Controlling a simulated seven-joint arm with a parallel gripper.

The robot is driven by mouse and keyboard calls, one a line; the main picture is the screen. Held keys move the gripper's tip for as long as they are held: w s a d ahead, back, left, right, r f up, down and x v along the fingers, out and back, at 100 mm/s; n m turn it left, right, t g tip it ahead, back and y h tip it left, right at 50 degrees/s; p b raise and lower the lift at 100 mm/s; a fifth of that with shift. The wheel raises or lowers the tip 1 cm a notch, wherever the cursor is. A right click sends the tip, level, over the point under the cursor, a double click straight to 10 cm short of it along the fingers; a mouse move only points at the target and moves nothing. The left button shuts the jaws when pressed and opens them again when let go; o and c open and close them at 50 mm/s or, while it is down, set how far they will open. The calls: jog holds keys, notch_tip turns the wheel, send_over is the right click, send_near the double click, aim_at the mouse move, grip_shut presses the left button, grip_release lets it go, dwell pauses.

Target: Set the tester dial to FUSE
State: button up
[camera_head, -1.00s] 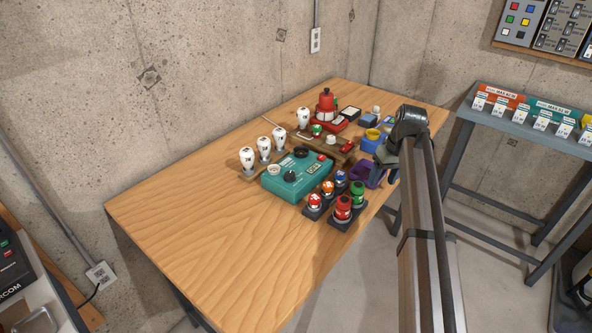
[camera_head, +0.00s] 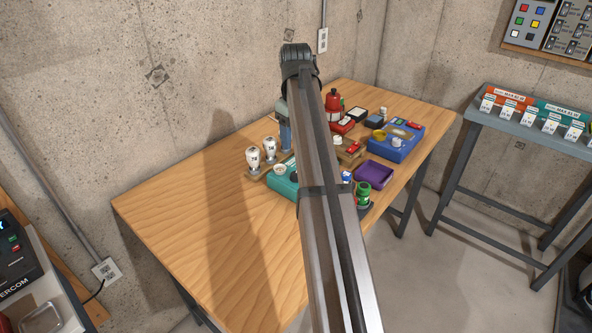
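The teal tester box (camera_head: 283,188) sits on the wooden table, and only its left part shows. A round cream-coloured part (camera_head: 280,170) is visible on its top left. My arm crosses in front of the rest of the box, so the black dial and its setting are hidden. My gripper is hidden behind my arm, so its fingers, and whether they touch the dial, do not show.
White bulb-shaped pieces (camera_head: 253,158) stand left of the tester. A green-topped piece (camera_head: 363,193), a purple tray (camera_head: 376,174), a blue box (camera_head: 397,146) and a red bottle-like piece (camera_head: 333,103) are to the right. The table's left half (camera_head: 190,210) is clear.

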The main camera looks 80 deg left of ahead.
aim_at(296, 176)
notch_tip(296, 176, down, 12)
jog(key=shift+r, duration=0.1)
dwell(0.4)
jog(key=c, duration=1)
